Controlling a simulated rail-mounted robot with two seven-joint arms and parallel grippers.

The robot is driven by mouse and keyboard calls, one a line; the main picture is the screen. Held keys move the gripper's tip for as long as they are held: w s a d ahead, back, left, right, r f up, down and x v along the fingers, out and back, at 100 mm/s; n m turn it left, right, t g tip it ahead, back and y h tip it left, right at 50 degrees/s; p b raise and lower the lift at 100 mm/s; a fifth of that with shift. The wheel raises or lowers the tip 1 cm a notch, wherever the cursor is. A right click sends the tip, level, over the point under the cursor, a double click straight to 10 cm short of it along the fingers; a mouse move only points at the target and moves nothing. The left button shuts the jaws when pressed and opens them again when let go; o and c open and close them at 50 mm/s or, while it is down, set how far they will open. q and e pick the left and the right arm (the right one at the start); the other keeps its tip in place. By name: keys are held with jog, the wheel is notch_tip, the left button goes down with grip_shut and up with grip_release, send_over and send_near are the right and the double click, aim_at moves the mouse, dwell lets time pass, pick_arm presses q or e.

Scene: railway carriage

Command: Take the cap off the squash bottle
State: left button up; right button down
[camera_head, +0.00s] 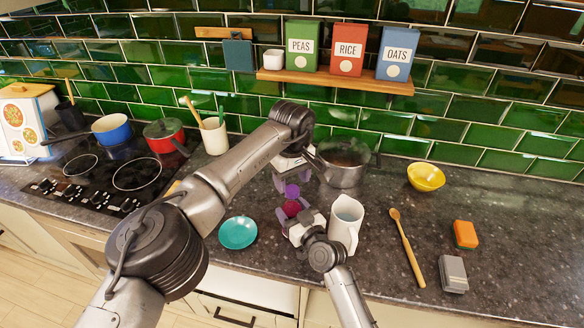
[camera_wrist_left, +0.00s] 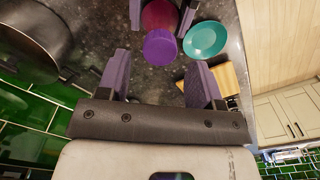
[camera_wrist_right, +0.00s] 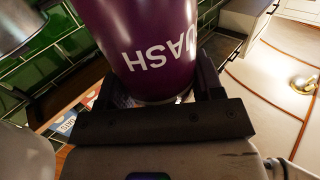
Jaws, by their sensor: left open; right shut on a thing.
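The squash bottle (camera_head: 291,208) is dark purple-red with a lighter purple cap (camera_head: 292,190) on it. The right wrist view shows the bottle (camera_wrist_right: 150,45) close up, with part of its white lettering. My right gripper (camera_wrist_right: 160,88) is shut on the bottle's body. My left gripper (camera_wrist_left: 159,58) is open, with one finger on each side of the cap (camera_wrist_left: 160,47) and gaps to both sides. The cap lies at about the level of the left fingertips. In the head view, the arms and grippers partly hide the bottle.
A white jug (camera_head: 345,224) stands just right of the bottle, and a grey pot (camera_head: 343,168) behind it. A teal saucer (camera_head: 238,232) lies to the left. A wooden spoon (camera_head: 408,250), yellow bowl (camera_head: 426,177) and orange sponge (camera_head: 465,234) are farther right.

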aim_at(292, 189)
pick_arm(q)
jog(key=shift+f, duration=1.6)
